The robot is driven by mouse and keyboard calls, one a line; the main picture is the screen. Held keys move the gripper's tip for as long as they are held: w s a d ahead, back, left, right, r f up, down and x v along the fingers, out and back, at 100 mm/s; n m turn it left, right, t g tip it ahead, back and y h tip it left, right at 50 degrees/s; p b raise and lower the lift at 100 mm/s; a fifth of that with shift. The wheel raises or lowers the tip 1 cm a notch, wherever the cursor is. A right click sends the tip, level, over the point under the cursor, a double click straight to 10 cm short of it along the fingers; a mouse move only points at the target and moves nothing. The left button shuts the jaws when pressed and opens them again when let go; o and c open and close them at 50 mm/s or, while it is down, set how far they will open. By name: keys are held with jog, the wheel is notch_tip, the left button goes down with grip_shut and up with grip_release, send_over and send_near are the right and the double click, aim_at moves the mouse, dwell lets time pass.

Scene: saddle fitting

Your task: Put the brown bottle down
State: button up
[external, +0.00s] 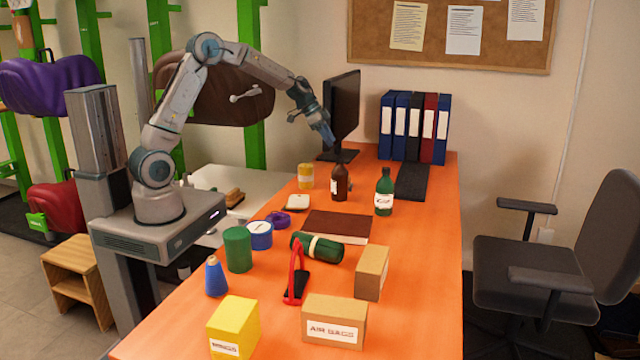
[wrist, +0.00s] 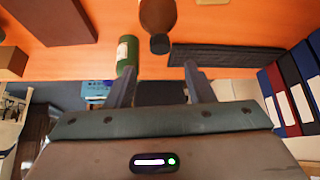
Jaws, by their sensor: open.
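The brown bottle (external: 340,186) stands upright on the orange table (external: 420,270), with a dark cap and a pale label. My gripper (external: 329,140) is open above it, apart from the cap and a little to its left in the external view. In the wrist view the brown bottle (wrist: 158,16) shows at the top, its dark cap toward my open gripper (wrist: 160,75). Nothing is between the fingers.
A green bottle (external: 384,192) stands to the right of the brown one, and a yellow can (external: 306,176) to its left. Behind are a monitor (external: 343,112), a black keyboard (external: 413,182) and several binders (external: 414,127). A brown book (external: 338,226) lies in front.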

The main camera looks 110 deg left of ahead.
jog(key=shift+s+d+r, duration=0.1)
jog(key=shift+s+r, duration=0.3)
jog(key=shift+r, duration=0.2)
